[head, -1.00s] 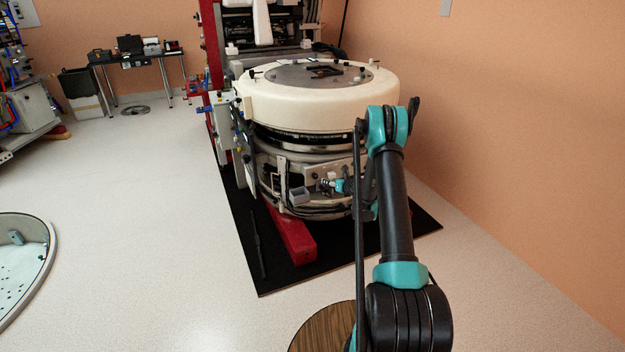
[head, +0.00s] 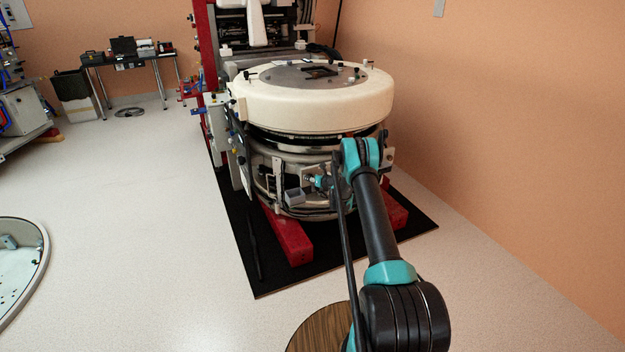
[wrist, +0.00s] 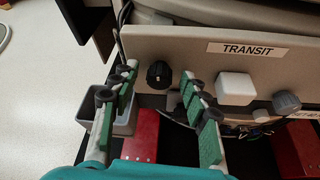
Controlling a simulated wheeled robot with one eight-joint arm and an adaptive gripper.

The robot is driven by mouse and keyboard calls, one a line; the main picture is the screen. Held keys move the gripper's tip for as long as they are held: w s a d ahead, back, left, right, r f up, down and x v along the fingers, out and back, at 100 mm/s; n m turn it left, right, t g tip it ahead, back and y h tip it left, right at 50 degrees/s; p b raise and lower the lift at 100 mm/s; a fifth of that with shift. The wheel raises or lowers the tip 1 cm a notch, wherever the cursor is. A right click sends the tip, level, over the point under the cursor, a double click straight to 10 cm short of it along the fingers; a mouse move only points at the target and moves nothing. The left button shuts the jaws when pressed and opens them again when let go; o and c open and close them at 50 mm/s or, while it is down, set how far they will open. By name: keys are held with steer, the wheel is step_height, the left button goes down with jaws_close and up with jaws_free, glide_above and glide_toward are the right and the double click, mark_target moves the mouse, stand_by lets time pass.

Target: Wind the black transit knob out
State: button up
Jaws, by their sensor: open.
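The black transit knob (wrist: 159,74) sticks out of a beige panel (wrist: 190,45), left of the white TRANSIT label (wrist: 247,49). My gripper (wrist: 159,80) is open, with its green-padded fingers apart. In the wrist view the knob shows between the two fingertips, beyond them; I see no contact. In the head view my gripper (head: 316,181) is small at the front of the drum-shaped gantry (head: 310,105), and the knob is too small to make out there.
A white square knob (wrist: 235,86) and a grey round knob (wrist: 287,102) sit right of the black one. A grey bin (wrist: 124,122) hangs at the panel's left, near the left finger. Red beams (head: 290,238) lie below on a black mat (head: 277,276). Open floor lies left.

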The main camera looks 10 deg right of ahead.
steer(key=shift+c, duration=0.5)
jaws_close()
steer(key=shift+a, duration=0.1)
steer(key=shift+s+a+f+n+t+h, duration=0.15)
steer(key=shift+n+t+h, duration=0.3)
steer(key=shift+n+h, duration=0.8)
steer(key=shift+w+a+n+t+h, duration=0.15)
steer(key=shift+n+t+h, duration=0.4)
steer(key=shift+n, duration=1.25)
steer(key=shift+s+a+f+n+t+h, duration=0.15)
steer(key=shift+n+t+h, duration=0.25)
steer(key=shift+n+h, duration=0.9)
steer(key=shift+n+y, duration=0.3)
steer(key=shift+n, duration=0.15)
